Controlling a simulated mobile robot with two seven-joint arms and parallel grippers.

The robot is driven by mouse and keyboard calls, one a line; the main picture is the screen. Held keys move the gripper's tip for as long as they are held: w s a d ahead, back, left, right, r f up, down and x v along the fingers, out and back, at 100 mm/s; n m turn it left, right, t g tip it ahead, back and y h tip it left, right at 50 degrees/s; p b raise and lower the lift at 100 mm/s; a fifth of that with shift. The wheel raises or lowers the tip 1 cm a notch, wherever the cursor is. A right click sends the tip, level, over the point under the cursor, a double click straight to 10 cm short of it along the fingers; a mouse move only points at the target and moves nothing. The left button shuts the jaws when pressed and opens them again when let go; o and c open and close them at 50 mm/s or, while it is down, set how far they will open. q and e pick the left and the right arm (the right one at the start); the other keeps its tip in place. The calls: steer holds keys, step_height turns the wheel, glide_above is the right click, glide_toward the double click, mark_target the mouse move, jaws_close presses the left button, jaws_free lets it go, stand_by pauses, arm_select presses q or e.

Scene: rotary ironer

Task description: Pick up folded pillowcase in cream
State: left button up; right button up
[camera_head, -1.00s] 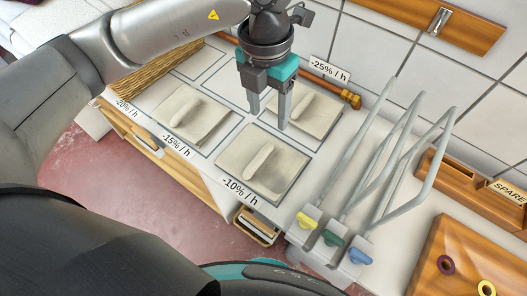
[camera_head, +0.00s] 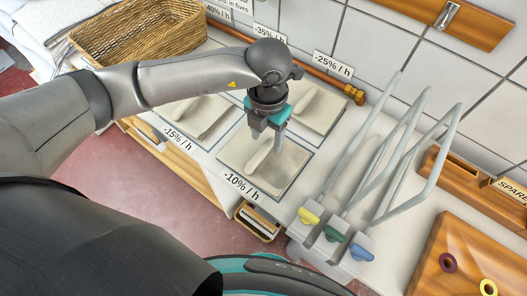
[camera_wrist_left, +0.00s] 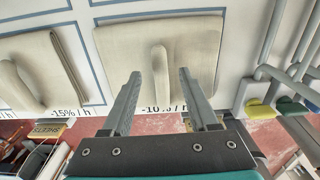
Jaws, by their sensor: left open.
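Folded cream cloths lie flat on the white table, each with a raised ridge on top. One (camera_head: 285,168) is in the outlined square at the -10% / h label, one (camera_head: 192,121) at -15% / h, and one (camera_head: 326,109) near -25% / h. I cannot tell them apart by kind. My left gripper (camera_head: 266,146) points down over the -10% cloth, open and empty. In the left wrist view its fingertips (camera_wrist_left: 160,74) stand either side of the ridge of that cloth (camera_wrist_left: 120,50). Whether they touch the cloth is unclear. My right gripper is out of view.
A wicker basket (camera_head: 135,32) stands at the back left. Grey bent rods with yellow, green and blue knobs (camera_head: 334,235) rise right of the cloths. A wooden board (camera_head: 470,260) with rings and a SPARE box (camera_head: 470,190) are farther right. A tiled wall closes the back.

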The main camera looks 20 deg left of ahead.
arm_select(q)
step_height(320, 180, down, 2)
jaws_close()
stand_by(0.6)
